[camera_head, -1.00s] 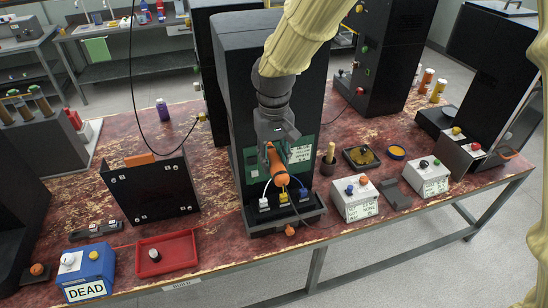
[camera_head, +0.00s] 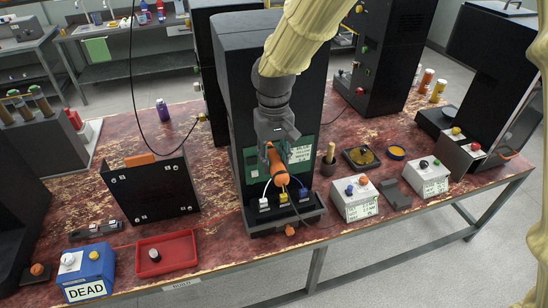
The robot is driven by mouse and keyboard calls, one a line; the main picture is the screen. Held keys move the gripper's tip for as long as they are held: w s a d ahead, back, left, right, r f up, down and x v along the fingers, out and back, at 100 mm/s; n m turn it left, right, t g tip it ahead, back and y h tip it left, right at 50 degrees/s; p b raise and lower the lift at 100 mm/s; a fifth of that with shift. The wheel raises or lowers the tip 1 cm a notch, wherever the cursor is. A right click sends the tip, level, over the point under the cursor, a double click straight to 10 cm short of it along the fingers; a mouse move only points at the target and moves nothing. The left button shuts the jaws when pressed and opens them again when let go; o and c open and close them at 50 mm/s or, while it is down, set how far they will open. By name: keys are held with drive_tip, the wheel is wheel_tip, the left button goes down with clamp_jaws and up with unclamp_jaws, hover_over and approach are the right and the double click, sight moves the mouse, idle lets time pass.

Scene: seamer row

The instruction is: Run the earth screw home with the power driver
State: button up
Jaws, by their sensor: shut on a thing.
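My gripper (camera_head: 269,148) is in front of the tall black cabinet (camera_head: 245,65) and is shut on the orange power driver (camera_head: 278,171). The driver points down and toward the front, over the terminal shelf at the cabinet's foot. On that shelf are a white terminal (camera_head: 263,202), a yellow terminal (camera_head: 283,197) and a blue terminal (camera_head: 302,193), with wires running to them. The driver's tip is close above the yellow terminal; whether it touches a screw is too small to tell. The earth screw itself cannot be made out.
A green card (camera_head: 301,149) is behind the driver. A red tray (camera_head: 190,249) with a knob-like part, a blue DEAD box (camera_head: 89,269) and a black panel (camera_head: 150,190) stand left. White button boxes (camera_head: 354,200) stand right. An orange piece (camera_head: 290,230) lies at the front edge.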

sight(281, 173)
drive_tip(key=shift+w+r, duration=0.15)
drive_tip(key=shift+s+d+p, duration=0.2)
drive_tip(key=shift+s+d, duration=0.1)
drive_tip(key=shift+s, duration=0.65)
drive_tip(key=shift+s+d+p, duration=0.25)
drive_tip(key=shift+s+d, duration=0.05)
drive_tip(key=shift+s, duration=0.7)
drive_tip(key=shift+s+d+p, duration=0.2)
drive_tip(key=shift+s+d, duration=0.1)
drive_tip(key=shift+s, duration=0.65)
